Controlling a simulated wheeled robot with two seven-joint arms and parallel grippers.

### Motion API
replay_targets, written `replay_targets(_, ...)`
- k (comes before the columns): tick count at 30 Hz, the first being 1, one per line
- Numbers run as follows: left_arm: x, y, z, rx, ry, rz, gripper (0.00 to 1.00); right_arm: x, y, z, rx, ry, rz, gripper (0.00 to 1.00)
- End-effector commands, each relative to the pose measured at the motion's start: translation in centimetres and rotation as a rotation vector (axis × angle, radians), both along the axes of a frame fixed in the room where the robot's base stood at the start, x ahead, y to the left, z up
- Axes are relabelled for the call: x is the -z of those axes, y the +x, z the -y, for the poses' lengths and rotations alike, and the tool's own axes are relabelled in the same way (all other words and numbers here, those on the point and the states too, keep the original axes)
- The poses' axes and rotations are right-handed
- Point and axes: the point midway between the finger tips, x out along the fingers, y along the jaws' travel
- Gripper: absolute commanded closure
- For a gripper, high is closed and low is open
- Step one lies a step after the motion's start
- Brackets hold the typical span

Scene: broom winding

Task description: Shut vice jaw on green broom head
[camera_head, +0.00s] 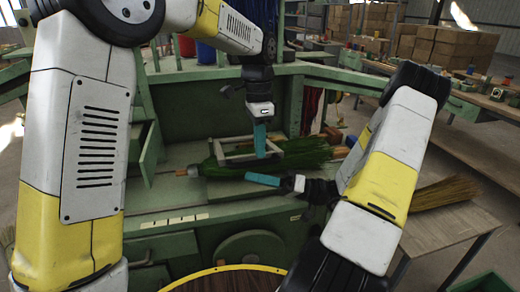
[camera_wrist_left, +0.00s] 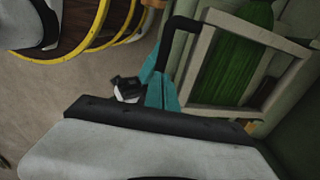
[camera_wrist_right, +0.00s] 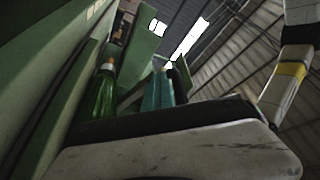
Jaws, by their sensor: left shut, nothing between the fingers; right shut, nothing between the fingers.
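The green broom head (camera_head: 300,152) lies across the green bench machine, its bristles fanning to the right. A pale rectangular vice frame (camera_head: 222,157) sits around its left part; in the left wrist view the frame (camera_wrist_left: 196,62) surrounds green bristles (camera_wrist_left: 243,60). I cannot tell how tightly the jaw presses. My left gripper (camera_head: 260,142) points down at the frame's front right part, shut with nothing held. A dark bent handle (camera_wrist_left: 180,24) shows beside its fingers (camera_wrist_left: 160,80). My right gripper (camera_head: 262,179) is shut and empty, in front of and below the broom head. Green bristles (camera_wrist_right: 98,105) show left of its fingers (camera_wrist_right: 160,88).
The green machine (camera_head: 200,80) has an open door (camera_head: 150,152) at left. A yellow-rimmed round container (camera_head: 225,272) stands in front. A table (camera_head: 440,228) with a straw bundle (camera_head: 442,193) is at right. Cardboard boxes (camera_head: 455,48) stand behind.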

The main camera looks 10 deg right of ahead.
Motion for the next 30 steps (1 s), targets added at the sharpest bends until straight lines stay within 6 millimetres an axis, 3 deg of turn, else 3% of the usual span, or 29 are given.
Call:
replay_targets(14,0.9,-0.1,0.0,0.0,0.0,0.0,1.0,0.0,0.0,0.0,0.0,0.0,0.0,1.0)
replay_targets(21,3.0,-1.0,-0.1,0.001,0.004,-0.007,1.0,0.0,0.0,0.0,0.0,0.0,0.0,1.0)
replay_targets(27,3.1,-1.1,0.0,0.0,0.003,-0.01,1.0,0.0,0.0,0.0,0.0,0.0,0.0,1.0)
replay_targets(28,3.1,-1.1,0.0,-0.001,0.003,-0.01,1.0,0.0,0.0,0.0,0.0,0.0,0.0,0.98)
replay_targets(30,3.1,-1.1,0.1,-0.001,0.002,-0.01,1.0,0.0,0.0,0.0,0.0,0.0,0.0,0.84)
